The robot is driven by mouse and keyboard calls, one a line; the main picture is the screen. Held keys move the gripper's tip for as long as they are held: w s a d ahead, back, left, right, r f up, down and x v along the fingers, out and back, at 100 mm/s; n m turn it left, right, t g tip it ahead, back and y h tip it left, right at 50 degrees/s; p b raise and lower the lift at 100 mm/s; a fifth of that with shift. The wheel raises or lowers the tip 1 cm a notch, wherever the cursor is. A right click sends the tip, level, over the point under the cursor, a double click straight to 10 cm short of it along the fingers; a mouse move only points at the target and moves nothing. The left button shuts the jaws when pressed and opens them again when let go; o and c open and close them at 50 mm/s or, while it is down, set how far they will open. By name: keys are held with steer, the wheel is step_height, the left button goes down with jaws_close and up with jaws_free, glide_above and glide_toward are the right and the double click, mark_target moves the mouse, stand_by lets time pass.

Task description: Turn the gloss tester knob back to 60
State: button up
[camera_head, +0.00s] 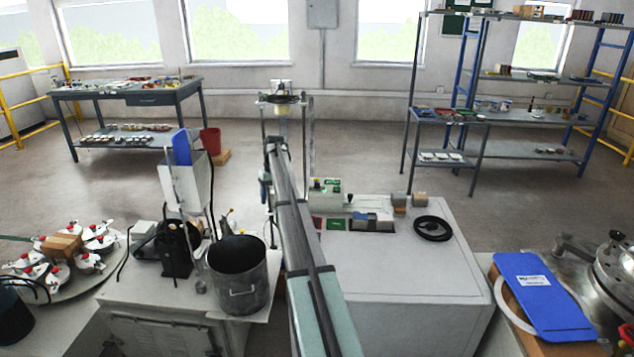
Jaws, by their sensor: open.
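A small bench device with a green-marked face and controls (328,186) stands at the back of the white cabinet top; it may be the gloss tester, but its label is too small to read. I cannot make out a knob or its setting. My arm reaches away from the bottom middle, passing just left of this device and hiding part of the cabinet's left edge. I cannot make out my gripper's fingers at the far end of the arm, nor any contact with the device.
The white cabinet (400,262) has a clear front top, with a black cable coil (433,228) at right. A metal pot (238,275) stands left of my arm. A blue board (541,296) lies at right. A thin-rodded stand (311,140) rises behind the device.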

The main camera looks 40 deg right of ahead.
step_height(320, 180, up, 12)
steer(key=m+h, duration=0.2)
glide_above(317, 185)
steer(key=w, duration=0.1)
steer(key=f, duration=1.3)
steer(key=shift+d+f, duration=0.1)
steer(key=shift+d, duration=0.3)
steer(key=shift+c, duration=0.3)
jaws_close()
